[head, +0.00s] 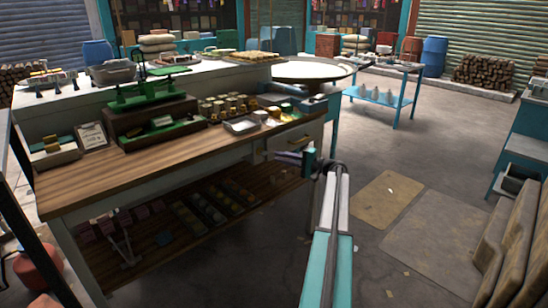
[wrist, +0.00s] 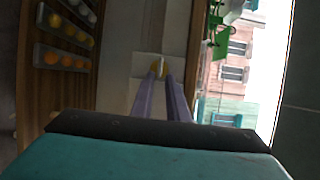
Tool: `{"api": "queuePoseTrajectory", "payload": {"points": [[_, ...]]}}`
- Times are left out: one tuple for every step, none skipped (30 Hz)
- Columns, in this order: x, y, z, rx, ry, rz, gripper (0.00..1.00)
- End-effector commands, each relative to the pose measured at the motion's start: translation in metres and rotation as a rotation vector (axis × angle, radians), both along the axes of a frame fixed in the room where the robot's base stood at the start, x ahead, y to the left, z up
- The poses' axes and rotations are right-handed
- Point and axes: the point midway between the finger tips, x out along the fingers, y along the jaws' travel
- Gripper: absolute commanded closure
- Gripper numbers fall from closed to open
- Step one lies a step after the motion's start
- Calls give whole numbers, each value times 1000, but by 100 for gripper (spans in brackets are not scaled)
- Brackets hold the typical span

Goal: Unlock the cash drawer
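The cash drawer (head: 290,142) is a pale front at the right end of the wooden counter. A brass lock plate (head: 258,157) shows on it. In the wrist view, turned on its side, the pale drawer front (wrist: 122,98) fills the middle, with a brass and whitish fitting (wrist: 155,67) on it. My gripper (head: 283,156) reaches left to the drawer front. In the wrist view its two purple fingers (wrist: 160,76) point at the fitting, with a narrow gap between them. The tips overlap the fitting, so I cannot tell contact or grip. No separate key is clear.
The counter top (head: 110,175) carries a green scale (head: 150,95), a metal tray (head: 242,125) and several small jars close above the drawer. A lower shelf (head: 200,215) with goods lies beneath. Open floor (head: 400,165) is to the right; leaning sacks or boards (head: 515,240) stand at far right.

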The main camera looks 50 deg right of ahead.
Motion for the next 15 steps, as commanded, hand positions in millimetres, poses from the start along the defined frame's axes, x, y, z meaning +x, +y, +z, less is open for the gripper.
{"api": "queuePoseTrajectory", "payload": {"points": [[-9, -3, 0, 0, 0, -3, 86], [-14, -5, 0, 0, 0, -3, 86], [-20, -7, 0, 0, 0, -2, 86], [-25, -8, 0, 0, 0, -2, 86], [-30, -10, 0, 0, 0, -3, 86], [-36, -12, 0, 0, 0, -3, 86], [-40, -13, 0, 0, 0, -3, 86], [-44, -15, 0, 0, -1, -2, 86], [-50, -17, 0, 0, -1, -2, 86], [-54, -18, 0, 0, -1, -2, 86], [-57, -19, 0, 0, -1, -2, 86], [-61, -21, 0, 0, -1, -2, 86], [-64, -21, 0, 0, -1, -2, 86], [-66, -22, 0, 0, -1, -1, 86], [-69, -23, 0, 0, -1, -1, 86]]}}
